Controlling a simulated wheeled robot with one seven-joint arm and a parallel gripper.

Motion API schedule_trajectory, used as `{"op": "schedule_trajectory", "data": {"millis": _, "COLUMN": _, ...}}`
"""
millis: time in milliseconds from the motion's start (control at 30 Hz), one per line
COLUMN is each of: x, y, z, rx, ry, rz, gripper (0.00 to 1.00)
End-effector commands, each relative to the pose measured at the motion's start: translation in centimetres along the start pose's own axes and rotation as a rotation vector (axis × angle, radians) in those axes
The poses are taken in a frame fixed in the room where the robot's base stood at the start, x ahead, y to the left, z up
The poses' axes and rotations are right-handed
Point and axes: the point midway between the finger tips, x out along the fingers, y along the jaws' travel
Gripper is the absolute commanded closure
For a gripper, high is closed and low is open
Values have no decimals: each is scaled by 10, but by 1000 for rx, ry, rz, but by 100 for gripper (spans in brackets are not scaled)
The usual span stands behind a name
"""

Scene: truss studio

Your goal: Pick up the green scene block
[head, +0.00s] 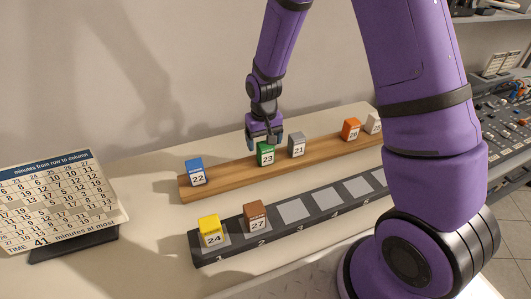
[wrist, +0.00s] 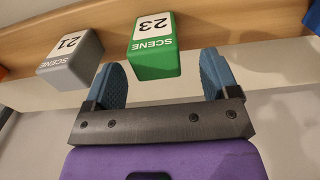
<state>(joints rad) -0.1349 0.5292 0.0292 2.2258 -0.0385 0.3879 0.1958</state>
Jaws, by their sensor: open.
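The green scene block (head: 265,155), marked 23, stands on a wooden shelf board (head: 232,171). It also shows in the wrist view (wrist: 153,62) just beyond the fingertips, between their lines. My gripper (head: 265,137) is directly above the green block in the head view, and its blue fingers also show in the wrist view (wrist: 163,78). The gripper is open and empty. In the head view a finger tip overlaps the block's top edge; I cannot tell whether they touch.
A grey block (head: 297,147) marked 21 stands close to the right. A blue block (head: 196,174), orange block (head: 351,129) and white block (head: 373,123) share the board. In front, a dark numbered rack (head: 273,227) holds a yellow block (head: 210,232) and brown block (head: 255,217). A calendar-like sign (head: 57,200) stands left.

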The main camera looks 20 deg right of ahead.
Motion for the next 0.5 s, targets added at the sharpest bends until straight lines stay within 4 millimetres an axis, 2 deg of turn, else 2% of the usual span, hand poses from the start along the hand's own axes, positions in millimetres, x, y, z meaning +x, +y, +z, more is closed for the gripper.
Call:
{"op": "schedule_trajectory", "data": {"millis": 133, "x": 9, "y": 1, "z": 0, "rx": 0, "ry": -1, "rz": 0, "gripper": 19}}
{"op": "schedule_trajectory", "data": {"millis": 333, "x": 37, "y": 4, "z": 2, "rx": 1, "ry": -2, "rz": 0, "gripper": 19}}
{"op": "schedule_trajectory", "data": {"millis": 500, "x": 51, "y": 4, "z": 1, "rx": 0, "ry": 0, "rz": 0, "gripper": 19}}
